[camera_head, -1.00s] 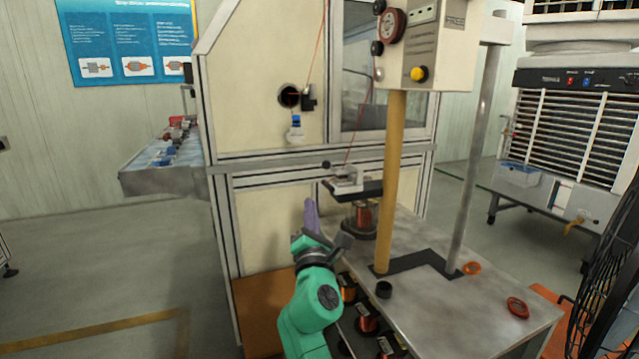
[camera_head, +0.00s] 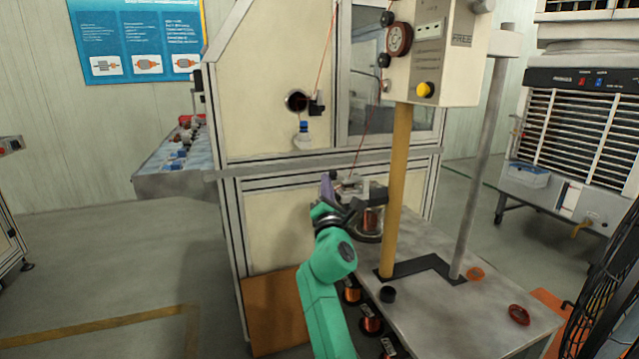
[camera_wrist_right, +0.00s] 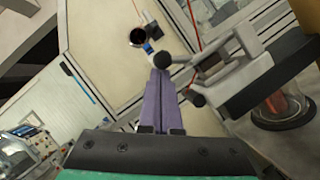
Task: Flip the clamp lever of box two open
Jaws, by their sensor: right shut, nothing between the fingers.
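My right gripper (camera_head: 326,180) has purple fingers pressed together with nothing between them. It is at the left side of a small grey clamp (camera_head: 352,184) on a dark plate above a copper spool (camera_head: 371,222). A second black knob (camera_wrist_right: 197,99) is to the right of the fingers. No label marks which box this is. My left gripper is not in view.
A yellow post (camera_head: 397,180) and a control box (camera_head: 440,50) stand right of the clamp. The machine panel (camera_head: 265,130) is behind.

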